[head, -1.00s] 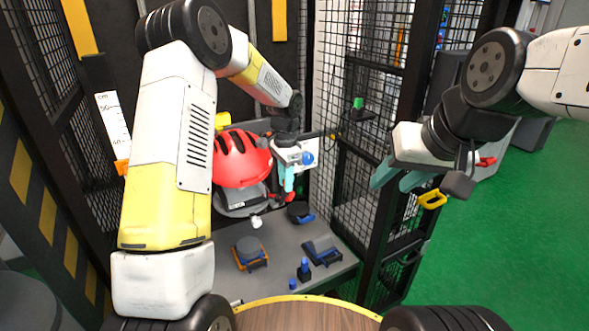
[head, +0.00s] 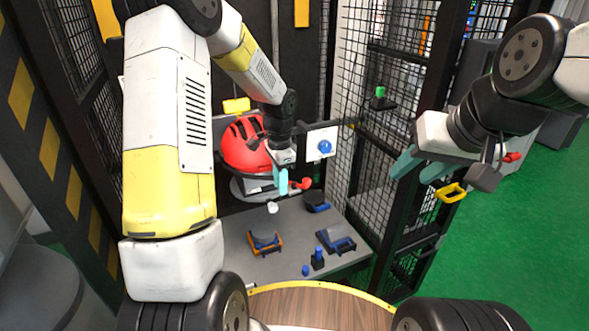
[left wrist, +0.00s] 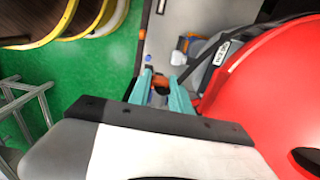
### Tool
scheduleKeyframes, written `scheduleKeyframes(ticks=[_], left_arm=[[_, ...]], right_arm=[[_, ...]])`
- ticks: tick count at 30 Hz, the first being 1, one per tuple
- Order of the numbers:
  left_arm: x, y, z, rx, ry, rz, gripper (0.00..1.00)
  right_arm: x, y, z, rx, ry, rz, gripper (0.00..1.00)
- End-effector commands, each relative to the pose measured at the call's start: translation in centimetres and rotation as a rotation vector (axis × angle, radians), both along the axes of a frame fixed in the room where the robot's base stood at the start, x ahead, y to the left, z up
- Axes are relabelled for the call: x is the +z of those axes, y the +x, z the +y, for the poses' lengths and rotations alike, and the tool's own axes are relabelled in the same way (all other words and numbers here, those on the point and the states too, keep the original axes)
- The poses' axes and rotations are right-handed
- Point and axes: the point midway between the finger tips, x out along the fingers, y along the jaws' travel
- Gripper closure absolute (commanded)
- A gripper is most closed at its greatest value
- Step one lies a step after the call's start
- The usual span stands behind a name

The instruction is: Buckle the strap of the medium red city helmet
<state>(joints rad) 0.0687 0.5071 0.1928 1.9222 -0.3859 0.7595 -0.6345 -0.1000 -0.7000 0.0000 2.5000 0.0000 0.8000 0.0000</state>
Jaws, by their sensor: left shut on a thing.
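The red helmet (head: 245,146) sits on a stand at the back of the tower, with dark vents in its shell. It fills the right of the left wrist view (left wrist: 270,90), where a dark strap (left wrist: 208,62) runs down from its rim towards the fingers. My left gripper (head: 281,187) is beside the helmet's right lower edge. Its teal fingers (left wrist: 163,92) are shut on what looks like the strap's end; the held part is mostly hidden. The buckle is too small to make out. My right gripper (head: 418,170) is away at the right, fingers apart and empty.
A grey base plate (head: 290,225) below carries an orange-and-blue block (head: 265,241), a grey-blue block (head: 336,240) and small blue parts. A red knob (head: 303,184) is close to my left fingertips. Mesh panels (head: 395,75) enclose the tower. A round wooden top (head: 320,306) is in front.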

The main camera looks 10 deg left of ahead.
Motion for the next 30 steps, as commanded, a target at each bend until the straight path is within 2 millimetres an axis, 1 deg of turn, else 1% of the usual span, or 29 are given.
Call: scheduleKeyframes(ticks=[6, 20, 30], left_arm=[[0.0, -1.0, 1.8, 0.002, 0.000, -0.001, 0.98], [0.0, -3.3, 5.3, 0.002, 0.000, 0.000, 0.98], [0.6, -3.8, 8.3, 0.003, 0.000, -0.001, 0.98]], right_arm=[[0.0, 0.0, 0.0, 0.000, 0.000, 0.000, 0.60], [0.0, 0.0, 0.0, 0.000, 0.000, 0.000, 0.60], [0.0, 0.0, 0.0, 0.000, 0.000, 0.000, 0.60]])
